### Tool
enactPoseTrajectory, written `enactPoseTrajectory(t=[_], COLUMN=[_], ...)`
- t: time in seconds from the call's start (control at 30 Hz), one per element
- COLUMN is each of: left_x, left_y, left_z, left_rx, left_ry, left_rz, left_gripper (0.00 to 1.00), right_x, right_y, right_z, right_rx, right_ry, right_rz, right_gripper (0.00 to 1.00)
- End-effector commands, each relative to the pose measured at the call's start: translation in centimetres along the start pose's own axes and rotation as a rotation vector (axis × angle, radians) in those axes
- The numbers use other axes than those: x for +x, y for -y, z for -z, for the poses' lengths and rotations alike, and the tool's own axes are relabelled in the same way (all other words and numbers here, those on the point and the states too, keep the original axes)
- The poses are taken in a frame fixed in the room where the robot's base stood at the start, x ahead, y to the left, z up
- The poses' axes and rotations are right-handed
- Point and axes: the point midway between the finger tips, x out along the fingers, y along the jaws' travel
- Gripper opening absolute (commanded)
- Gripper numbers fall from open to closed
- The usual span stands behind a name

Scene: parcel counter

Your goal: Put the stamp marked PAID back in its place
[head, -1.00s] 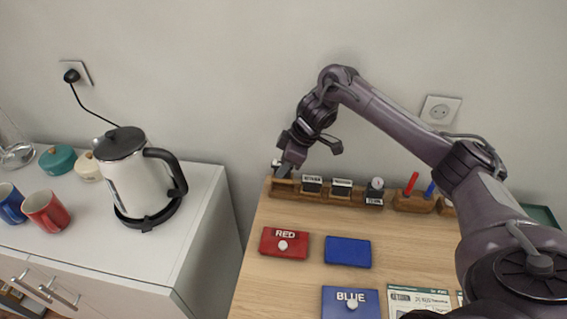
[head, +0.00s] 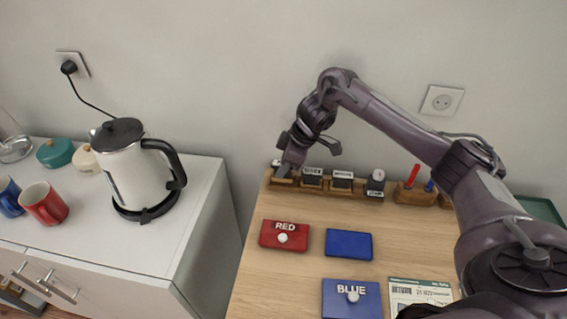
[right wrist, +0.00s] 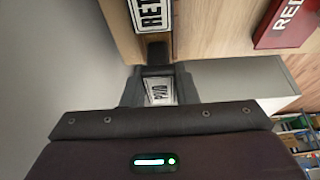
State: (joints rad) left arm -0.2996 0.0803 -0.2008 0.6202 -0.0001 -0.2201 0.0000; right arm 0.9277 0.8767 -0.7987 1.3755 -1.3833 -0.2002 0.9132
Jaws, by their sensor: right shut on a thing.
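My right gripper (head: 287,168) is at the left end of the wooden stamp rack (head: 325,191), against the back wall. In the right wrist view it is shut on the PAID stamp (right wrist: 159,91), whose white label shows between the fingers. In the head view the gripper mostly hides this stamp, and I cannot tell whether it is seated in the leftmost place. To its right the rack holds other stamps: one (head: 313,178), a second (head: 342,181) and a third (head: 376,181). A stamp label reading RET (right wrist: 152,13) shows in the right wrist view. My left gripper is out of view.
A red pad (head: 284,235) marked RED, a plain blue pad (head: 348,245) and a pad marked BLUE (head: 351,300) lie in front. A pen holder (head: 413,195) stands right of the rack. A kettle (head: 130,170) is on the white cabinet at left.

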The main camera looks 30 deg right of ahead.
Motion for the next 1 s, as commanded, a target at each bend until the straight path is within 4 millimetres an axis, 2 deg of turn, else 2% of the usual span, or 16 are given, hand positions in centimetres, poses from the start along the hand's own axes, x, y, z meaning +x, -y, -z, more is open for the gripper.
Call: enactPoseTrajectory(t=[0.43,0.87,0.9,1.0], left_x=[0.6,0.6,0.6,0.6], left_y=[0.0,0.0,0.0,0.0], left_z=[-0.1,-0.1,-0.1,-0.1], left_rx=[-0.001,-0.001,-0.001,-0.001], left_ry=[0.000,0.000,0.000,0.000], left_rz=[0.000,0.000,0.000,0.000], left_gripper=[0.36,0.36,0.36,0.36], right_x=[1.3,1.3,1.3,1.3], right_y=[0.0,0.0,0.0,0.0], right_z=[-0.5,-0.6,-0.6,-0.6], right_rx=[0.000,0.000,0.000,0.000], right_ry=[-0.001,-0.001,-0.001,-0.001], right_rz=[-0.001,-0.001,-0.001,-0.001], right_gripper=[0.00,0.00,0.28,0.39])
